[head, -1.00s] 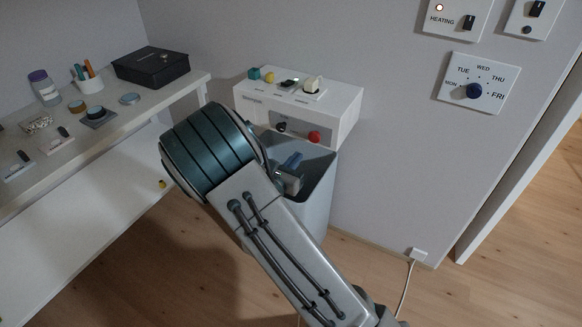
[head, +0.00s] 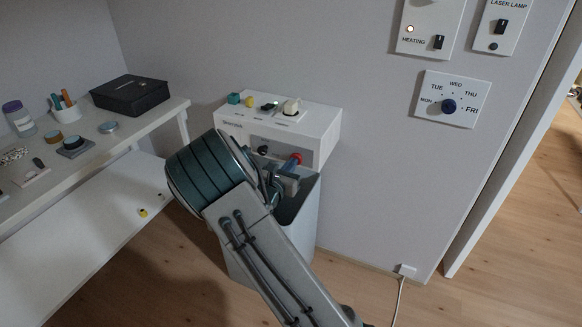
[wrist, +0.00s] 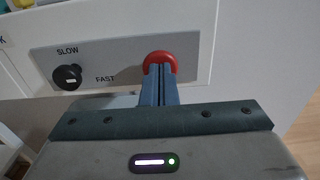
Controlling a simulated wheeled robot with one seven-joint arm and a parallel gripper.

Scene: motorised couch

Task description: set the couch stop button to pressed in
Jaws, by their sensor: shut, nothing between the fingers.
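The red stop button (wrist: 160,58) is a round knob on the grey front panel of the white couch control box (head: 325,128). In the head view the button (head: 297,158) is partly covered by my gripper (head: 294,164). In the wrist view my gripper (wrist: 160,72) is shut and empty, and its fingertips overlap the lower part of the button. They look at or very near its face; I cannot tell if they touch. How far the button is in cannot be told.
A black speed knob (wrist: 68,76) marked SLOW and FAST sits left of the button. A grey bin (head: 305,215) stands under the box. A shelf (head: 150,118) with small items is at the left. Wall switches and a day dial (head: 449,106) are at the right.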

